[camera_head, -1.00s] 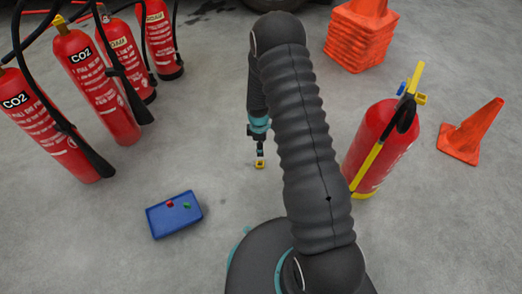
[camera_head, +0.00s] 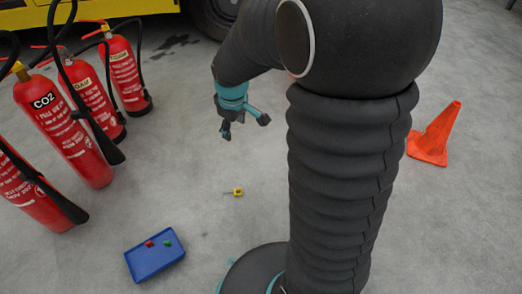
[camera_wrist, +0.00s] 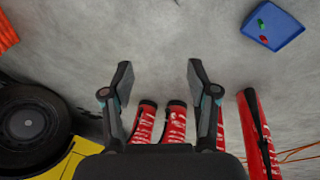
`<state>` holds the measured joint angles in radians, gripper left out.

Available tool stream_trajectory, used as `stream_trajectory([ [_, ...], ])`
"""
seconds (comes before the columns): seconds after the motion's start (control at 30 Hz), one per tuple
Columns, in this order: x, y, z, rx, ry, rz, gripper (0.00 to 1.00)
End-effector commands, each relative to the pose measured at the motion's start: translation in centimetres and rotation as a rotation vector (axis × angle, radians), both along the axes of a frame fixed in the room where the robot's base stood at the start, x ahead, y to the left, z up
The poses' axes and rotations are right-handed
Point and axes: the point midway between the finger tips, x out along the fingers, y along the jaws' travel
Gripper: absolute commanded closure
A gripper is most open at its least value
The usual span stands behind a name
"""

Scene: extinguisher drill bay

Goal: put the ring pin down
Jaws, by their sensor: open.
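The ring pin (camera_head: 237,192), a small yellow ring piece with a thin dark shaft, lies on the grey concrete floor in the head view. My gripper (camera_head: 227,131) is up and away from it, above the floor and further back, with nothing in its jaws. In the wrist view my gripper (camera_wrist: 160,77) shows its two fingers spread wide with bare floor and extinguishers beyond. I cannot clearly make out the pin in the wrist view.
A blue tray (camera_head: 157,267) with a red and a green piece lies at the lower left. Several red extinguishers (camera_head: 65,130) stand on the left. An orange cone (camera_head: 434,138) stands at right, and a yellow vehicle (camera_head: 110,8) is behind. Floor around the pin is clear.

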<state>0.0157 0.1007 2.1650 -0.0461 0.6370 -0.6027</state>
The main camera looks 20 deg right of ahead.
Motion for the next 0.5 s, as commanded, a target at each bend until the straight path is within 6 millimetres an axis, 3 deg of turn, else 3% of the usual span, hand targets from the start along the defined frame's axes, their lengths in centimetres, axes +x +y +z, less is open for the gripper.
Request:
stream_trajectory([
  [0.03,-1.2,0.1,1.8,0.01,-0.024,-0.034,0.41],
  [0.2,-5.5,0.4,6.0,0.049,-0.079,-0.156,0.41],
  [0.5,-13.7,0.9,11.0,0.14,-0.173,-0.367,0.41],
])
